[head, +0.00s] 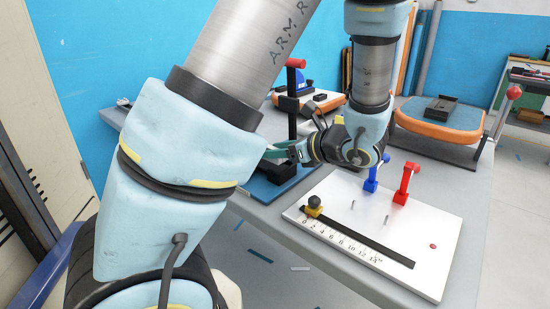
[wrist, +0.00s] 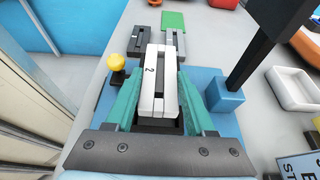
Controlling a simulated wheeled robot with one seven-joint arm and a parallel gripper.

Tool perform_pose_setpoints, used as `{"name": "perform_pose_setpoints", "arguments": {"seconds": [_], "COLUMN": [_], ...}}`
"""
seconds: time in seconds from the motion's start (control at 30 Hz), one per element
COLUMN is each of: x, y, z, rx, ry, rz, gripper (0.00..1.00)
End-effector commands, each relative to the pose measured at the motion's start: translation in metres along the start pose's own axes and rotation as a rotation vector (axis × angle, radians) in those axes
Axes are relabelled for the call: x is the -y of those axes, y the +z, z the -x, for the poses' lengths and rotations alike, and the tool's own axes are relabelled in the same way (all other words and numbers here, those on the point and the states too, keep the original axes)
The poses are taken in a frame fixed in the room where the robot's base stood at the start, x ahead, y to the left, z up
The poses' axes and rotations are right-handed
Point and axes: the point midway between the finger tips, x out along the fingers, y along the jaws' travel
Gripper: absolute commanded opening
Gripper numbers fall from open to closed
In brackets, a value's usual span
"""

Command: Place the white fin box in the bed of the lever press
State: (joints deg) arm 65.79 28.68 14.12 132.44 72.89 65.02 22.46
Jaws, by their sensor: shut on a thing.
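My gripper (wrist: 158,108) has teal fingers closed on both sides of the white fin box (wrist: 156,68), a long slotted block marked 2. A dark block, seemingly the press bed (wrist: 158,126), shows below the near end of the box. I cannot tell whether the box rests in it or hangs above. The lever press's blue base (wrist: 204,78) lies under the fingers, and its black post (wrist: 252,40) rises at the right. In the head view, my gripper (head: 277,151) is at the press post (head: 292,105), over the blue base (head: 262,192); the white box is hidden there.
Beyond the held box are a dark grey fin box (wrist: 139,41), a grey one (wrist: 173,45) and a green square (wrist: 173,20). A yellow knob (wrist: 116,61) stands left. A white tray (wrist: 293,89) lies right. The ruler board (head: 430,235) carries blue and red clamps (head: 406,184).

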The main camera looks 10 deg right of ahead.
Motion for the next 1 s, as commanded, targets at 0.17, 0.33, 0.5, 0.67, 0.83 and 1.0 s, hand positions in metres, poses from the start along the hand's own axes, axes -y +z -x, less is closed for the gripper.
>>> {"name": "perform_pose_setpoints", "arguments": {"seconds": [0.17, 0.33, 0.5, 0.67, 0.83, 1.0], "x": [0.000, 0.000, 0.000, 0.000, 0.000, 0.000], "y": [-0.018, -0.018, -0.021, -0.021, -0.021, -0.021], "z": [-0.007, -0.007, -0.009, -0.009, -0.009, -0.009], "rx": [0.000, 0.000, 0.000, -0.001, -0.001, 0.000], "ry": [0.001, 0.000, 0.000, 0.000, 0.000, 0.000], "rz": [-0.001, 0.001, 0.000, 0.000, 0.000, 0.000], "gripper": [0.00, 0.00, 0.00, 0.67, 0.84, 0.84]}}
